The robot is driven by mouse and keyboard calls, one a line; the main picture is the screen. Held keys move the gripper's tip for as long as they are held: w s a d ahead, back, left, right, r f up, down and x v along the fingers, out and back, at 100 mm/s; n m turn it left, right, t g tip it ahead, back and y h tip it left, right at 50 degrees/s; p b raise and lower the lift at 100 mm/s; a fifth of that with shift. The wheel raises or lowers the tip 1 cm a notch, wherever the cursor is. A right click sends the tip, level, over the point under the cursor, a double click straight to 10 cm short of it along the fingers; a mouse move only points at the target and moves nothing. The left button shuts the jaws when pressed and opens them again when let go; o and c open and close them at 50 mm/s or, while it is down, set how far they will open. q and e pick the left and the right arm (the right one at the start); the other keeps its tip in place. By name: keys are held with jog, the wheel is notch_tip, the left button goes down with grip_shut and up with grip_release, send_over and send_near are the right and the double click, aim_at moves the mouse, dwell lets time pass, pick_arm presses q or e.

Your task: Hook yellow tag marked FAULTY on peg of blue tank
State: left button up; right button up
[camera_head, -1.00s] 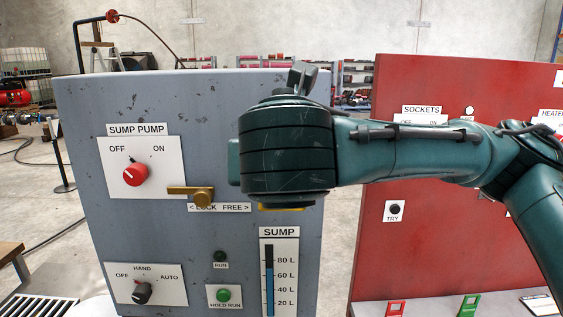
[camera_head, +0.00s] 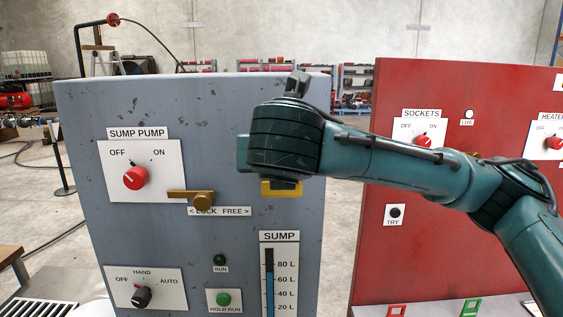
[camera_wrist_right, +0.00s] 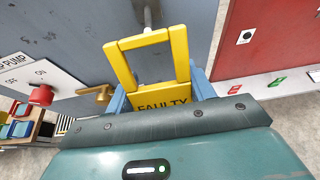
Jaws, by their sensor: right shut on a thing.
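The yellow tag marked FAULTY (camera_wrist_right: 163,103) is held by my right gripper (camera_wrist_right: 161,92), between its two blue fingers. Its open square loop points up and away from the gripper in the wrist view. A bit of yellow, likely the tag, shows below my right wrist in the head view (camera_head: 281,188). The blue-grey tank (camera_head: 90,110) stands upright behind it. A pale peg (camera_wrist_right: 148,14) juts from the tank just above the loop's top bar in the wrist view; whether they touch I cannot tell. My wrist hides the peg in the head view. My left gripper is out of view.
The tank's face carries a red SUMP PUMP knob (camera_head: 135,177), a brass latch (camera_head: 190,196) and a SUMP gauge (camera_head: 280,280). A red cabinet (camera_head: 385,120) stands to the right, behind my right arm. A floor gap separates the two.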

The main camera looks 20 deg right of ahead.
jog(key=shift+w+d+f, duration=0.15)
jog(key=shift+w+d, duration=0.1)
jog(key=shift+w, duration=0.6)
jog(key=shift+w+d+f, duration=0.15)
jog(key=shift+w+d, duration=0.1)
jog(key=shift+w, duration=0.65)
jog(key=shift+w+d+f, duration=0.15)
jog(key=shift+w+d, duration=0.1)
jog(key=shift+w, duration=0.6)
jog(key=o, duration=1.1)
